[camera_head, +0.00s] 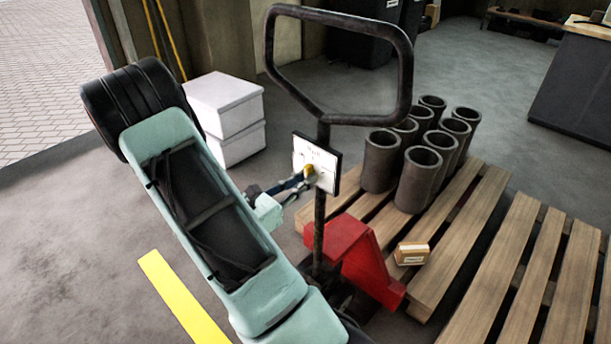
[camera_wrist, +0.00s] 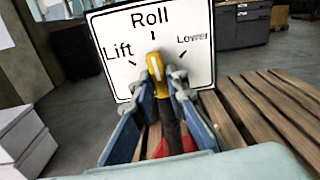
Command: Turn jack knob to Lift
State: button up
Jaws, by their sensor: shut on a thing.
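The jack knob (camera_head: 309,170) is yellow and sits on a white sign plate (camera_head: 320,158) fixed to the jack's handle shaft. In the wrist view the knob (camera_wrist: 154,66) points up toward the mark under "Roll", with "Lift" at upper left and "Lower" at upper right. My gripper (camera_head: 297,184) reaches it from the lower left. In the wrist view my gripper (camera_wrist: 160,88) has its fingers on both sides of the knob, shut on it. The fingers hide the knob's lower part. The red pallet jack (camera_head: 362,262) stands below.
The jack's black loop handle (camera_head: 409,75) rises above the plate. A wooden pallet (camera_head: 455,245) with several dark cylinders (camera_head: 419,178) and a small box (camera_head: 412,254) lies right. White boxes (camera_head: 236,145) stand behind my arm. Grey floor is open at left.

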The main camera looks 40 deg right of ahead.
jog(key=n+p, duration=0.5)
jog(key=shift+r, duration=0.35)
jog(key=n, duration=0.1)
jog(key=n+p, duration=0.1)
jog(key=n, duration=0.1)
jog(key=shift+w+f+p, duration=0.1)
jog(key=shift+f+p, duration=0.2)
jog(key=shift+f, duration=0.1)
jog(key=o, duration=1.6)
jog(key=shift+c, duration=0.2)
jog(key=a, duration=0.7)
jog(key=shift+s+p, duration=0.25)
jog(key=shift+p, duration=0.15)
